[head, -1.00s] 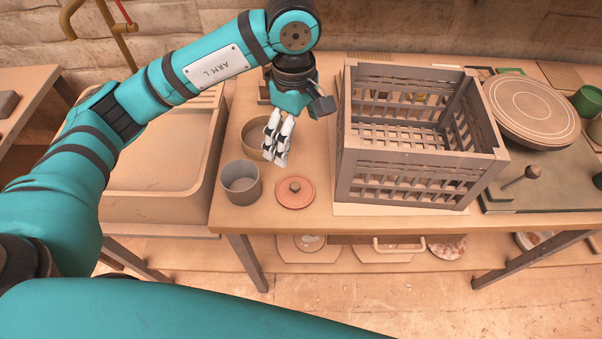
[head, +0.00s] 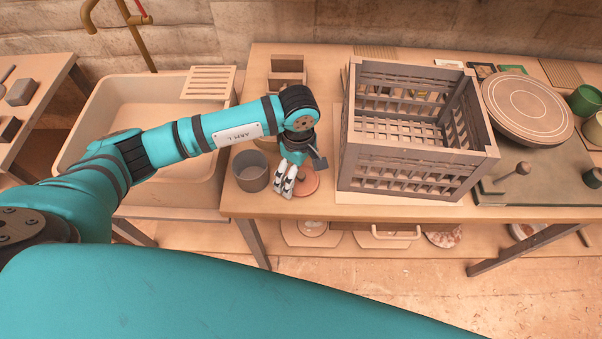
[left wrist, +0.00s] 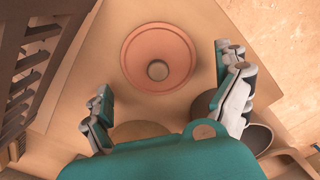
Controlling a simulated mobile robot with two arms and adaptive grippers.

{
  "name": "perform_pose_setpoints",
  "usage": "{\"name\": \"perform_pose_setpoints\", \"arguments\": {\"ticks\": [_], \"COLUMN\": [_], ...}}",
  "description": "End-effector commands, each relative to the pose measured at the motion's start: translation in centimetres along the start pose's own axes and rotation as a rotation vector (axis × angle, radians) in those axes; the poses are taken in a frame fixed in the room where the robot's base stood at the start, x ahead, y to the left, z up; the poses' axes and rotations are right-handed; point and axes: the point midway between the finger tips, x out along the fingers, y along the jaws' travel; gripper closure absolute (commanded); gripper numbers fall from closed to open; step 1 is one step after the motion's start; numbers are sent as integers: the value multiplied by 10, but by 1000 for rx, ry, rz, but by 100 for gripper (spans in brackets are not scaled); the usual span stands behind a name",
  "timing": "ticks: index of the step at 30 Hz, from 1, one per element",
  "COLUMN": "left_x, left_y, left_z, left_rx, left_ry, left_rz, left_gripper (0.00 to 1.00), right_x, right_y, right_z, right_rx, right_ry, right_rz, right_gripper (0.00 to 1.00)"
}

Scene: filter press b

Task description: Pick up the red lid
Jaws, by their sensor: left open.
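The red lid (head: 309,181) lies flat on the table, partly hidden behind my left gripper in the head view. In the left wrist view the red lid (left wrist: 158,44) is round with a small brown knob at its centre. My left gripper (head: 284,192) is open and empty, above the table beside the lid. In the left wrist view the two fingers of my left gripper (left wrist: 170,95) stand apart, with the lid beyond their tips. My right gripper is not in view.
A grey pot (head: 251,172) stands just left of the lid. A large slatted crate (head: 410,185) stands close on the right. A sink (head: 112,105) lies at the left. The table's front edge (head: 300,212) is close to the lid.

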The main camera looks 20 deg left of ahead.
Motion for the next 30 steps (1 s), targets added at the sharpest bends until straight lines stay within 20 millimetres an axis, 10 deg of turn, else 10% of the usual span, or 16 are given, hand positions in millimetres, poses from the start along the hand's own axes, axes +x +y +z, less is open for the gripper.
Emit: {"name": "perform_pose_setpoints", "arguments": {"ticks": [12,20,30], "left_x": [19,18,17], "left_y": [1,1,1], "left_z": [1,0,0], "left_rx": [1,1,1], "left_ry": [-1,-1,-1], "left_rz": [1,2,3], "left_gripper": [0,34,36], "right_x": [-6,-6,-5], "right_y": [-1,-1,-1], "right_z": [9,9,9], "right_rx": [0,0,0], "right_ry": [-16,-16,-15], "right_rz": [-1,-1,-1], "right_gripper": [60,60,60]}}
